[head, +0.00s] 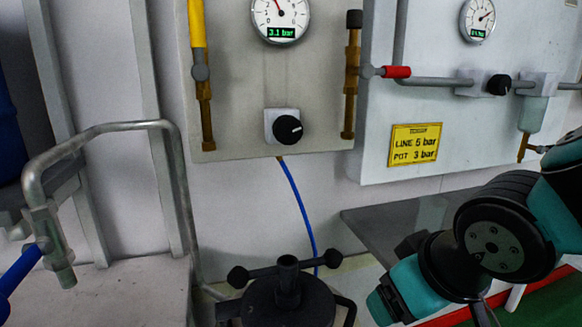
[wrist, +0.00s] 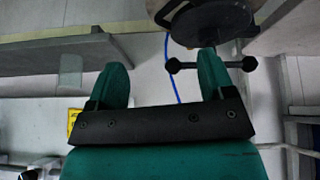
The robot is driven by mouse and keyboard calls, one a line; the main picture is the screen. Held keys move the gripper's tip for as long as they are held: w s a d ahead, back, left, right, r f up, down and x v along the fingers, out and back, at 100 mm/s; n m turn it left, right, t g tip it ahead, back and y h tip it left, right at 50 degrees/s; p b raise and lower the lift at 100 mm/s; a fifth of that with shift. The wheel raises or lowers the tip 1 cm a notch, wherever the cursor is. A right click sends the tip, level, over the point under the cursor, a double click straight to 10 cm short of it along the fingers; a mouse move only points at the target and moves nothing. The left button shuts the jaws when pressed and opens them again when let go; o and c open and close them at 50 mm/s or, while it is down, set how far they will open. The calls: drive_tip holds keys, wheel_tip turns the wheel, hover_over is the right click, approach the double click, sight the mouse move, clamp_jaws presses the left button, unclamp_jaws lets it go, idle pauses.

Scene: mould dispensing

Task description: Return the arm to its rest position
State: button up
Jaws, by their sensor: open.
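My gripper (wrist: 161,72) shows in the wrist view with its two green fingers spread apart. Nothing is held between them; pale floor or wall and a thin blue hose (wrist: 170,70) show in the gap. In the head view my teal and black arm (head: 495,240) is folded at the lower right. I cannot make out the gripper's fingers there. The black pot (head: 288,300) with knobbed bars stands at the bottom centre of the head view. In the wrist view, a knobbed bar (wrist: 235,65) lies beyond the right finger; whether they touch I cannot tell.
A wall panel (head: 235,90) carries a gauge (head: 280,17) reading 3.1 bar and a black knob (head: 288,129). A yellow sign (head: 414,145) hangs on the right panel. A bent metal pipe (head: 105,128) rises at left. A grey table (head: 385,222) lies behind my arm.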

drive_tip(key=s+r+n+g+y, duration=0.25)
drive_tip(key=s+g, duration=0.35)
drive_tip(key=s, duration=0.3)
wheel_tip(320, 180, up, 13)
drive_tip(key=p, duration=1.3)
drive_tip(key=shift+w+d+p, duration=0.15)
drive_tip(key=shift+w+p, duration=0.15)
drive_tip(key=shift+p, duration=0.1)
idle(1.9)
